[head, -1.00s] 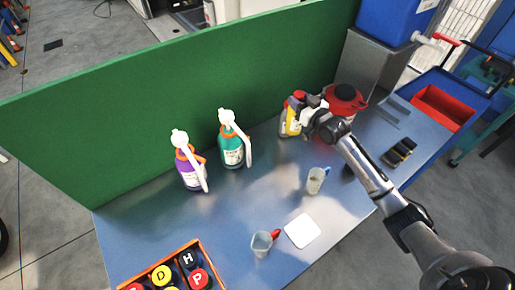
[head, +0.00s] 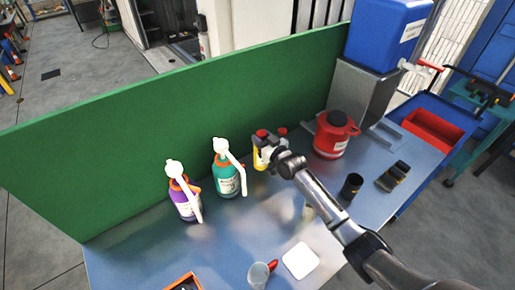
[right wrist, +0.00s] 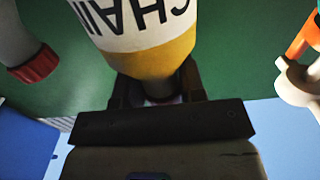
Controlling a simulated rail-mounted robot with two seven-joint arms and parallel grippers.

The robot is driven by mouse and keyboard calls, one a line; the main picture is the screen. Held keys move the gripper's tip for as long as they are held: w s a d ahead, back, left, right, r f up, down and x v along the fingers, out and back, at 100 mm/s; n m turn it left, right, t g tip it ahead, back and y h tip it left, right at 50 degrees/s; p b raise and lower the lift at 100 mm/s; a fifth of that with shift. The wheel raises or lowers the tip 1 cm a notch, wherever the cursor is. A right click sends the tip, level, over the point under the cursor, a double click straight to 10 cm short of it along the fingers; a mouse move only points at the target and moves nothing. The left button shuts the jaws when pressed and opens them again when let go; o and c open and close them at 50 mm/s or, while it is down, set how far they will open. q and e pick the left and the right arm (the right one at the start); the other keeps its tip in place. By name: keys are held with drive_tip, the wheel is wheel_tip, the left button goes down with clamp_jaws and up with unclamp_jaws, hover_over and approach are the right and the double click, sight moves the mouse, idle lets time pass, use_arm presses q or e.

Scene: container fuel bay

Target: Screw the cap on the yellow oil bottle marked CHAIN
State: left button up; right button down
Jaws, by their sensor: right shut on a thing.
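The yellow oil bottle (head: 259,162) stands upright on the bench near the green panel. In the right wrist view the bottle (right wrist: 150,62) shows upside down, with CHAIN on its white label. My right gripper (head: 266,150) is at the top of this bottle. In the right wrist view its dark fingers (right wrist: 157,92) sit on both sides of the narrow top end, shut on what looks like the cap. The cap is mostly hidden between the fingers, so its seating on the neck cannot be seen. My left gripper is not in view.
Another red-capped container (head: 282,131) stands close beside the bottle. Teal (head: 228,180) and purple (head: 184,205) pump bottles stand to the left. A red canister (head: 333,138) and black cup (head: 351,186) are to the right. A clear measuring cup (head: 258,275) and white pad (head: 300,261) are in front.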

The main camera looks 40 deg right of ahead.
drive_tip(key=shift+w+a+f, duration=0.45)
drive_tip(key=shift+w+a, duration=0.1)
wheel_tip(320, 180, down, 4)
drive_tip(key=shift+b, duration=0.3)
drive_tip(key=shift+f, duration=0.1)
drive_tip(key=c, duration=0.7)
unclamp_jaws()
